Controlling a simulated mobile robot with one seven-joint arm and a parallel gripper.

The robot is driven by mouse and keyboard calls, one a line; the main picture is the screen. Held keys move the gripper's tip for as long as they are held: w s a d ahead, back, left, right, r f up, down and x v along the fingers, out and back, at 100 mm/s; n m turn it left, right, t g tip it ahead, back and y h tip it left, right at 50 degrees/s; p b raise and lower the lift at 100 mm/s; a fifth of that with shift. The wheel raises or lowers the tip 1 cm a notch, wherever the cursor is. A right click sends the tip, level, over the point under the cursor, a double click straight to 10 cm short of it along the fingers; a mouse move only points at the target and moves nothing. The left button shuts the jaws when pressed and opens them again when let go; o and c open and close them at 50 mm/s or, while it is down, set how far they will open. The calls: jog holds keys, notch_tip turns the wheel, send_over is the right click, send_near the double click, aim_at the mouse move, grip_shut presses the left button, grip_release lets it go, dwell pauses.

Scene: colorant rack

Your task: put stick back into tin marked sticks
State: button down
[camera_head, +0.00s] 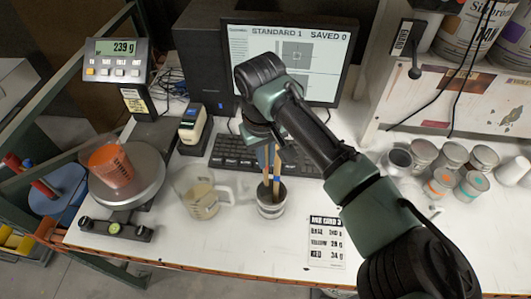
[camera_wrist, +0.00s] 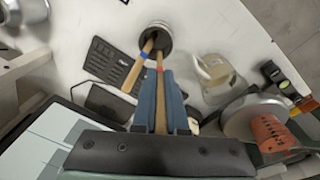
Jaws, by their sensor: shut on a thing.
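Another wooden stick, with a blue band (camera_wrist: 123,62), stands in the tin and leans out beside the held one. In the head view the tin (camera_head: 271,210) is grey with a dark inside and stands on the white bench below my gripper (camera_head: 267,150). Its marking is not readable.
A clear jug (camera_head: 203,202) stands close left of the tin. A keyboard (camera_head: 235,152) lies behind it, and a printed card (camera_head: 326,240) is to the right. An orange cup (camera_head: 110,166) sits on the scale (camera_head: 146,183). Several small tins (camera_head: 452,157) stand at right.

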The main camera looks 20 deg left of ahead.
aim_at(266, 184)
jog(key=shift+w+a+f+b, duration=0.15)
jog(key=shift+f+b, duration=1.7)
jog(key=shift+f, duration=1.05)
jog(key=shift+w+d+f+b, duration=0.1)
jog(key=shift+f+b, duration=1.7)
jog(key=shift+f, duration=1.1)
jog(key=c, duration=0.9)
grip_release()
jog(key=r+b, duration=0.1)
jog(key=r, duration=0.3)
jog(key=s+r+b, duration=0.1)
jog(key=r, duration=0.8)
jog(key=shift+s+b, duration=0.2)
jog(key=shift+b, duration=0.2)
